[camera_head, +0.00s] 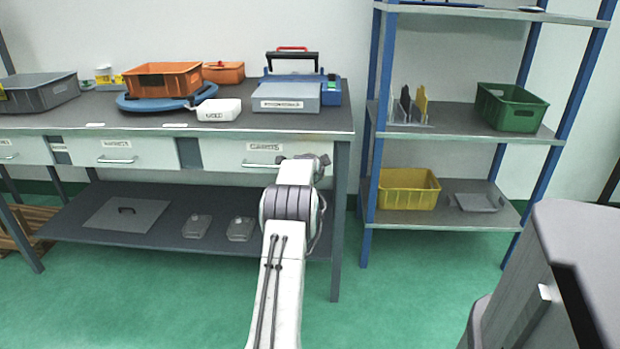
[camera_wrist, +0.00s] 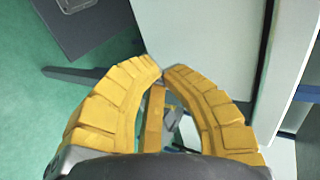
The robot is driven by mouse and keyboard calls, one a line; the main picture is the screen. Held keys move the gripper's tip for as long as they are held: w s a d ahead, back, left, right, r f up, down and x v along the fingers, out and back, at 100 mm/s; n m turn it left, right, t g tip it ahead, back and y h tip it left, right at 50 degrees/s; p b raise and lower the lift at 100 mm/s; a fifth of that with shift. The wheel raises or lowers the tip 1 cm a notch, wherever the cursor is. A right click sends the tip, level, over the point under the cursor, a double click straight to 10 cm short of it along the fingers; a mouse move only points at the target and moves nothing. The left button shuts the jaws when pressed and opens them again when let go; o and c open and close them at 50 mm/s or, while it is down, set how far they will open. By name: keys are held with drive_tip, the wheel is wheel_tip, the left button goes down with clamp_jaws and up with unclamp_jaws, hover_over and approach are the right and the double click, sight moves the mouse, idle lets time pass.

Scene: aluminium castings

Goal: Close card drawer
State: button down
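The card drawer (camera_head: 228,156) is the pale right-hand drawer front under the workbench top. It has a small label, hard to read, and a bar handle partly covered by my arm. I cannot tell whether it stands out from the bench. My gripper is hidden behind my wrist in the head view. In the wrist view, the yellow fingers of my gripper (camera_wrist: 162,73) curve together and their tips nearly meet, with nothing seen held. A pale flat panel (camera_wrist: 203,45) lies just beyond the tips, probably the drawer front.
The workbench top (camera_head: 225,128) carries orange bins, a blue-grey case (camera_head: 290,95) and a white box (camera_head: 218,109). Its lower shelf (camera_head: 70,222) holds a flat plate and small castings. A blue-posted rack (camera_head: 370,130) stands to the right.

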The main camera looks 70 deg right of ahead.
drive_tip(key=v, duration=1)
drive_tip(key=shift+r, duration=0.1)
idle(0.4)
